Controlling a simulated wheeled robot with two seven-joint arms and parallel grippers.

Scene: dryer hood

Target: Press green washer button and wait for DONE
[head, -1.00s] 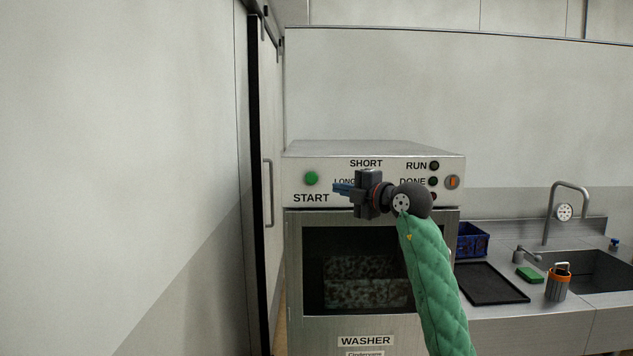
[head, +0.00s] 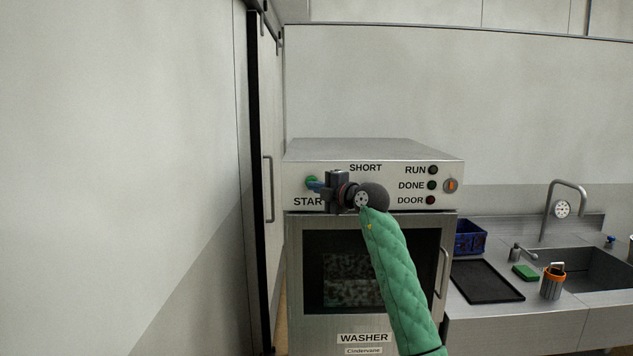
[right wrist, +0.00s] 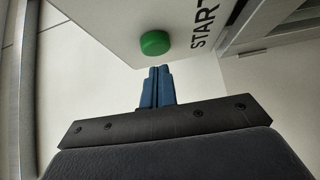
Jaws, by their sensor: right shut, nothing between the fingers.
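The washer (head: 370,338) stands ahead with a steel front and a dark window. Its green START button (head: 311,181) is at the left of the top panel; it also shows in the right wrist view (right wrist: 155,42). My right gripper (head: 312,186) is shut and empty, its blue fingertips close to the button. In the right wrist view, the fingertips (right wrist: 160,70) are just below the button in the picture, with a small gap showing. The RUN light (head: 433,170), DONE light (head: 432,185) and DOOR light (head: 431,200) all look dark. My left gripper is not in view.
An orange switch (head: 451,185) sits at the panel's right. A counter on the right holds a blue crate (head: 470,238), a black tray (head: 484,282), a green sponge (head: 525,272), an orange-rimmed cup (head: 553,282) and a sink (head: 590,268). A sliding door (head: 266,120) stands left of the washer.

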